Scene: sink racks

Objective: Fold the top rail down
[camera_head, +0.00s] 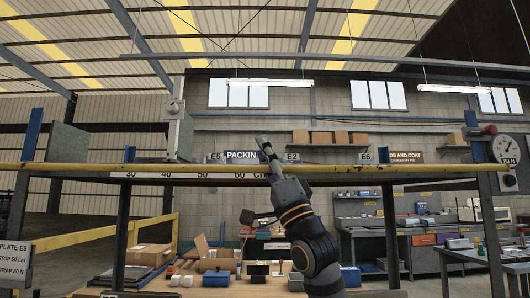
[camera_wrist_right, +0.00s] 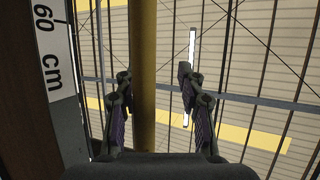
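The top rail (camera_head: 400,171) is a long yellow bar running level across the whole head view. My right gripper (camera_head: 264,145) reaches up in front of it, with its tips above the rail, right of the middle of the scale. In the right wrist view the rail (camera_wrist_right: 143,60) runs up the picture between the two fingers of my right gripper (camera_wrist_right: 155,82). The fingers are apart, with a gap on the right side. I cannot tell how deep the rail sits between them. My left gripper is not in view.
A scale strip (camera_head: 180,175) with cm marks hangs under the rail. A grey upright plate (camera_head: 179,136) stands at the rail, left of my gripper. A round gauge (camera_head: 505,149) is at the right end. Behind are a workbench with boxes (camera_head: 148,255) and wall shelves.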

